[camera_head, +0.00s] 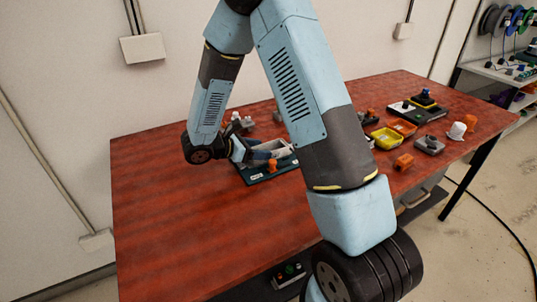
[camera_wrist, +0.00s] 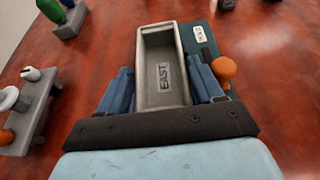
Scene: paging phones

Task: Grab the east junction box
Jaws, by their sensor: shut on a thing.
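The east junction box is a grey open-topped tray (camera_wrist: 168,96) with "EAST" raised on its inside floor. In the wrist view it is empty and sits between the two blue fingers of my gripper (camera_wrist: 162,82), one on each side. The gripper is shut on it. A dark teal base (camera_wrist: 206,48) with a white label lies beneath and to the right of the box. In the head view my gripper (camera_head: 256,153) is low over this teal base (camera_head: 258,180), and the box (camera_head: 277,148) is partly hidden. I cannot tell whether the box still touches the base.
An orange knob (camera_wrist: 224,70) stands close to the right finger. A grey rack (camera_wrist: 28,115) with white pieces is at left. The red table's left side (camera_head: 160,210) is clear.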

